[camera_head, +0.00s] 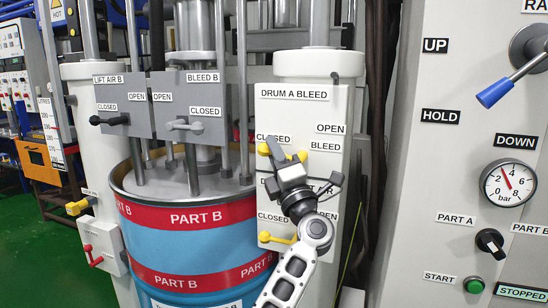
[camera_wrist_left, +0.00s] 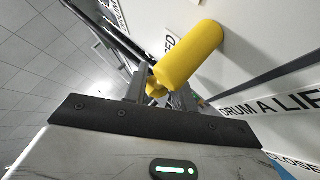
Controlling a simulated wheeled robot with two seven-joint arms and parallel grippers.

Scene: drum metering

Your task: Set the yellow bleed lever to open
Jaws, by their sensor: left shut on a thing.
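The yellow bleed lever (camera_head: 264,149) is on the upper part of the white panel marked DRUM A BLEED (camera_head: 312,103). Yellow shows on both sides of my left gripper (camera_head: 276,153), just below the CLOSED label; the OPEN label is to the upper right. The gripper is shut on the lever, and its fingers and body hide much of it. In the left wrist view the lever's thick yellow handle (camera_wrist_left: 192,55) rises from between the fingers (camera_wrist_left: 155,92), over the white panel. My right gripper is not in view.
A second yellow lever (camera_head: 278,238) sits lower on the same panel, below my gripper. A blue and red PART B drum (camera_head: 190,245) stands close on the left. A control cabinet with a blue-tipped lever (camera_head: 494,92) and a gauge (camera_head: 508,185) stands at right.

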